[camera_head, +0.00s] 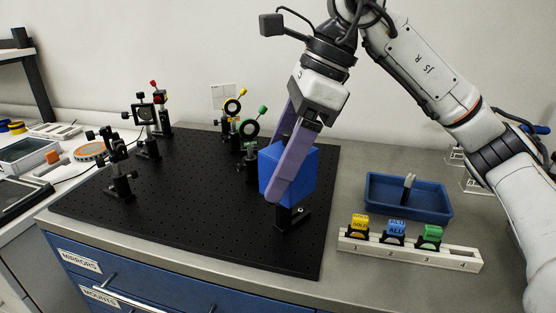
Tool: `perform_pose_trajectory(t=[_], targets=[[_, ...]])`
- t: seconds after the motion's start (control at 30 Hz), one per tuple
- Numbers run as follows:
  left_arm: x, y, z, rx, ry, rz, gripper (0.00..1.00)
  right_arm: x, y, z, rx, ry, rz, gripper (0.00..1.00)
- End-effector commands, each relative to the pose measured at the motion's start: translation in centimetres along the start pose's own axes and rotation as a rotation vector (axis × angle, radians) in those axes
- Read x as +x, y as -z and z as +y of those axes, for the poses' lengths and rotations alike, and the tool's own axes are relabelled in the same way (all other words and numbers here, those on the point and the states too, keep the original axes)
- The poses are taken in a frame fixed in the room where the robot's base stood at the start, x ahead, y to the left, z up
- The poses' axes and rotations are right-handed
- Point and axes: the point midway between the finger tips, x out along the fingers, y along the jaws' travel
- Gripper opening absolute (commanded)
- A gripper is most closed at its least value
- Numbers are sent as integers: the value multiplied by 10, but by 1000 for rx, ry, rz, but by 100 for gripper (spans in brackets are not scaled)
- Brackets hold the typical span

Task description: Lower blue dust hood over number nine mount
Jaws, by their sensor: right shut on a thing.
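The blue dust hood (304,172) is a box-shaped cover in the camera_head view, right of centre. My right gripper (283,187) has its purple fingers shut on the hood, one finger across its near face. The hood is upright, above or around a mount at the right part of the black breadboard. The mount's black base (293,217) shows below the hood's lower edge. The upper part of that mount is hidden by the hood, and no number is readable on it. My left gripper is not in view.
The board's front middle is clear.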

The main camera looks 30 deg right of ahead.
Motion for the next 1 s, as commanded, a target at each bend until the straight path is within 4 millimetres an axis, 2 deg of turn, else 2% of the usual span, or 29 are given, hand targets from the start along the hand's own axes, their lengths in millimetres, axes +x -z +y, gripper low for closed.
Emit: perform_pose_trajectory(t=[0.03,0.07,0.17,0.57,0.6,0.67,0.7,1.0], targets=[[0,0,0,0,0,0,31,0,0,0,0,0,0,49],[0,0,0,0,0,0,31,0,0,0,0,0,0,76],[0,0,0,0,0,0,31,0,0,0,0,0,0,93],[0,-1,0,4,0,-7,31,0,0,0,0,0,0,93],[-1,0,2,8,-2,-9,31,0,0,0,0,0,0,93],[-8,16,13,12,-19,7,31,0,0,0,0,0,0,93],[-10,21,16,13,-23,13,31,-8,-1,0,0,2,-4,93],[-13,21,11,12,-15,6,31,-75,-2,0,0,2,-3,93]])
